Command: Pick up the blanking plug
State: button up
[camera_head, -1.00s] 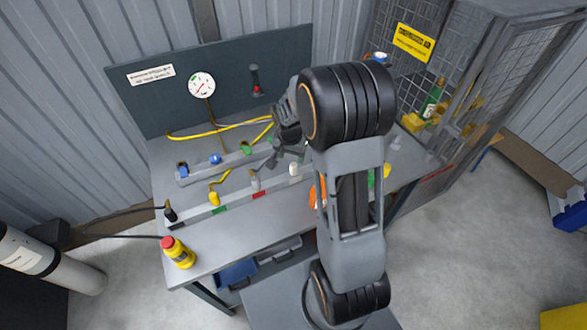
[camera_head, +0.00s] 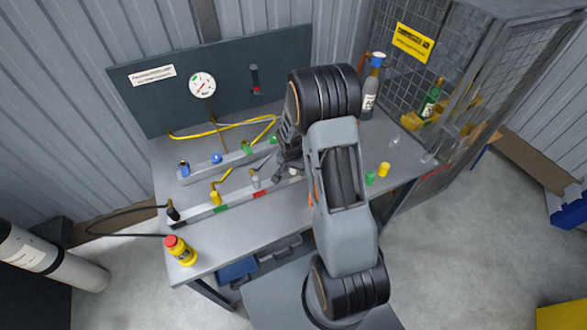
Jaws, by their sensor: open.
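My gripper (camera_head: 287,176) is open and points down over the right part of the front rail (camera_head: 235,199) on the bench. A small white plug (camera_head: 295,172) on that rail shows in part close to the fingertips. I cannot tell whether the fingers touch it or stand around it. A grey fitting (camera_head: 256,182) stands just left of the gripper, and a yellow one (camera_head: 215,198) farther left. No label shows which of these is the blanking plug.
A back rail (camera_head: 222,164) carries blue and green fittings. Loose green (camera_head: 369,178) and yellow (camera_head: 384,169) pieces stand right of my arm. A grey bottle (camera_head: 370,90) stands behind them. A hose crosses the left edge.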

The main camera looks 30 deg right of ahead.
jog(key=shift+c, duration=0.3)
jog(key=c, duration=1)
jog(key=shift+o, duration=0.2)
notch_tip(320, 180, up, 10)
jog(key=shift+r+b, duration=0.1)
jog(key=shift+b, duration=0.6)
